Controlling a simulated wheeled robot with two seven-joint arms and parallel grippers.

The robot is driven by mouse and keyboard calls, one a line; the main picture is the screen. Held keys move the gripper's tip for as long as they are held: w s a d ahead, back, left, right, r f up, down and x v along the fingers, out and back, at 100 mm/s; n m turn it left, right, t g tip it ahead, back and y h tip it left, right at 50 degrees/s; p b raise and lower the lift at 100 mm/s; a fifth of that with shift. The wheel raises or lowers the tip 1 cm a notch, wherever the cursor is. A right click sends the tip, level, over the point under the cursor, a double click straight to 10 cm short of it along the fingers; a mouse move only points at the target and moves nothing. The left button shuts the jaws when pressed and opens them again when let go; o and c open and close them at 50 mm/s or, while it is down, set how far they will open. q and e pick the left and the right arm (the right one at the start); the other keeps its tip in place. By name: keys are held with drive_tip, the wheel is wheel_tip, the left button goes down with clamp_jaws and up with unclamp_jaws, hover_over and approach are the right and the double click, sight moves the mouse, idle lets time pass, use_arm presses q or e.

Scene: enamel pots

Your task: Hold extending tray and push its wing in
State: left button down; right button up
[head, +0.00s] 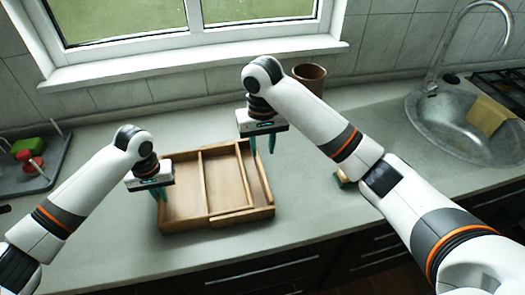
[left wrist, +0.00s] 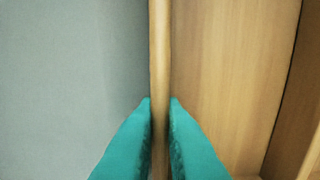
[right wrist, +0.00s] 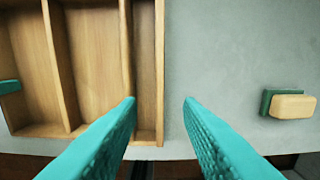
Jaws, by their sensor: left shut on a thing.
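The wooden extending tray (head: 185,224) lies on the grey worktop, with lengthwise dividers; its narrow wing section (head: 262,182) is at the right side. My left gripper (head: 161,194) is at the tray's left side. In the left wrist view its teal fingers (left wrist: 160,102) are shut on the thin left wall (left wrist: 159,50). My right gripper (head: 262,144) is above the wing's far right corner. In the right wrist view its fingers (right wrist: 160,101) are apart, with the wing's outer wall (right wrist: 159,60) showing between them; I see no contact.
A sponge (right wrist: 294,106) lies on the worktop right of the tray. A brown pot (head: 310,77) stands behind, near the window wall. The sink (head: 440,125) is at the right, and a dark tray with coloured items (head: 30,163) is at the far left. The worktop right of the wing is mostly clear.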

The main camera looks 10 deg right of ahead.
drive_tip(key=shift+d+m, duration=0.15)
drive_tip(key=shift+m, duration=0.15)
drive_tip(key=c, duration=0.6)
drive_tip(key=shift+d+f+m, duration=0.1)
drive_tip(key=shift+d+m, duration=0.2)
drive_tip(key=shift+m, duration=0.1)
clamp_jaws()
drive_tip(key=w+d+m+y, duration=0.2)
drive_tip(key=d+m+y, duration=0.2)
drive_tip(key=d+m, duration=0.95)
drive_tip(key=a+f+m, duration=0.1)
drive_tip(key=a+f, duration=0.2)
drive_tip(key=a+f+m, duration=0.2)
drive_tip(key=a+f, duration=0.2)
drive_tip(key=shift+s+a+f, duration=0.1)
drive_tip(key=shift+s+f, duration=0.05)
drive_tip(key=shift+f, duration=0.15)
drive_tip(key=a, duration=0.3)
drive_tip(key=shift+a+f, duration=0.1)
drive_tip(key=shift+f, duration=0.25)
drive_tip(key=shift+a, duration=0.55)
